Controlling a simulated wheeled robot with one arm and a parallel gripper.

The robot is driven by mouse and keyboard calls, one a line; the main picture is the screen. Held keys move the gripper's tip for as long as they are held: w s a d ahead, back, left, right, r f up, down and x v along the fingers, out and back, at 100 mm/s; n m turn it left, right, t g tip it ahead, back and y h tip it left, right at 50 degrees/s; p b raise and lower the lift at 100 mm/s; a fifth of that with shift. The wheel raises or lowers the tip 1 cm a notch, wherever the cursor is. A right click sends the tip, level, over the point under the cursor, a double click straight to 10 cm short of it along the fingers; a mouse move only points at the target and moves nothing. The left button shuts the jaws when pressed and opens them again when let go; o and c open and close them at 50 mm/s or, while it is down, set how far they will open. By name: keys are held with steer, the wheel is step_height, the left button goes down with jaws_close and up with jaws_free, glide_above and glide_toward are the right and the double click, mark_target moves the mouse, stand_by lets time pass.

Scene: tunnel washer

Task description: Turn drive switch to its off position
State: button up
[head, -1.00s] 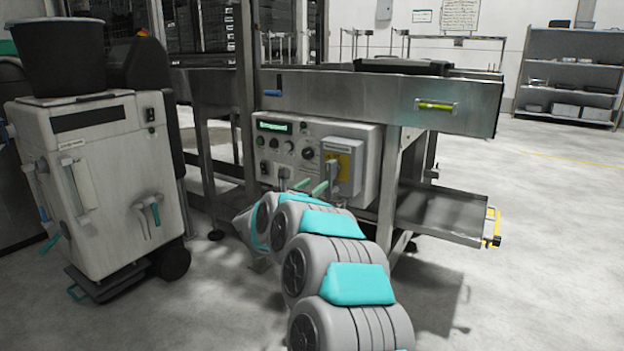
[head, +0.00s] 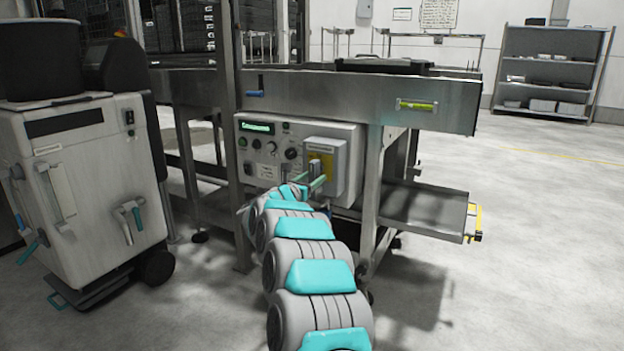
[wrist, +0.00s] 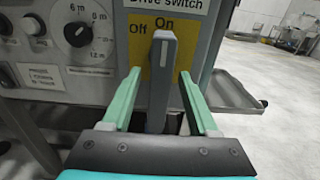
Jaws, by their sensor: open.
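The drive switch (wrist: 162,75) is a grey upright lever on a yellow plate (wrist: 141,55) labelled "Off" at the left and "On" at the top. Its handle points up at "On". My gripper (wrist: 160,78) is open, with one green finger on each side of the lever and a visible gap to each. In the head view my gripper (head: 309,181) is at the grey switch box (head: 339,150) with its yellow plate, and the arm hides part of the lever.
The control panel (head: 256,150) left of the switch has a green display and several knobs; one dial (wrist: 78,34) is close to the left finger. A metal tray (head: 425,208) juts out at the right. A white machine (head: 92,180) stands at the left. Floor at the right is clear.

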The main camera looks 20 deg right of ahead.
jaws_close()
stand_by(0.4)
stand_by(0.9)
